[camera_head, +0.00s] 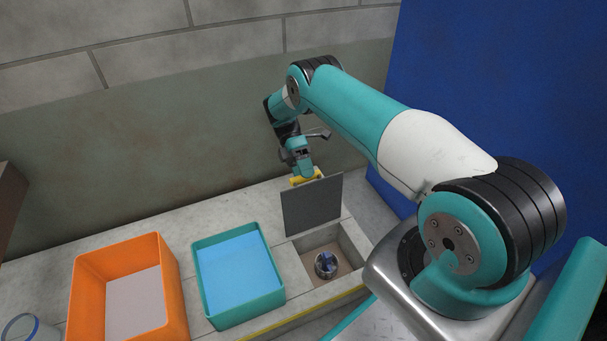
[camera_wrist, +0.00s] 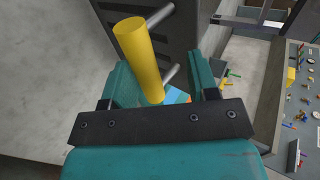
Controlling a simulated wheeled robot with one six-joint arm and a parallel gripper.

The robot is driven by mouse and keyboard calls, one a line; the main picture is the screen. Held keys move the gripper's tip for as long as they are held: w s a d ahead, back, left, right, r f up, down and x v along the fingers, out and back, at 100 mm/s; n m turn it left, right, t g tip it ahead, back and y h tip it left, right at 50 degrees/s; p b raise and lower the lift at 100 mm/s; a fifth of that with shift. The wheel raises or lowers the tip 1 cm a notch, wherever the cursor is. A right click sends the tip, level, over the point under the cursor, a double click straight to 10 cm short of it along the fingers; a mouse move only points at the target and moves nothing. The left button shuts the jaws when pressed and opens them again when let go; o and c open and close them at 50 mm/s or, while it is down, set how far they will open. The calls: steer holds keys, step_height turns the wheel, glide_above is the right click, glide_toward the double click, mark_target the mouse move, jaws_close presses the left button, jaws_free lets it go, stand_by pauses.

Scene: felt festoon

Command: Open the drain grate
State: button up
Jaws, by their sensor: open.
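The drain grate (camera_head: 312,207) is a dark grey panel standing nearly upright at the back of a square pit (camera_head: 345,240) in the concrete ledge. Its yellow bar handle (camera_head: 305,178) shows at its upper edge. My gripper (camera_head: 302,165) is at the handle, behind the top of the panel. In the wrist view the yellow handle (camera_wrist: 140,55) stands on grey posts and lies between the teal fingers of my open gripper (camera_wrist: 161,80). I cannot tell whether either finger touches it. The grate (camera_wrist: 188,45) is beyond it there.
A metal cup (camera_head: 326,264) with something blue in it stands in the open pit. A teal bin (camera_head: 275,300) with a blue bottom and an orange bin (camera_head: 88,310) stand to the left. A wall (camera_head: 130,160) rises behind the ledge; a blue panel (camera_head: 480,70) is at the right.

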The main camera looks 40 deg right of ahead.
step_height(320, 180, up, 18)
steer(key=p, duration=0.7)
steer(key=shift+r, duration=0.15)
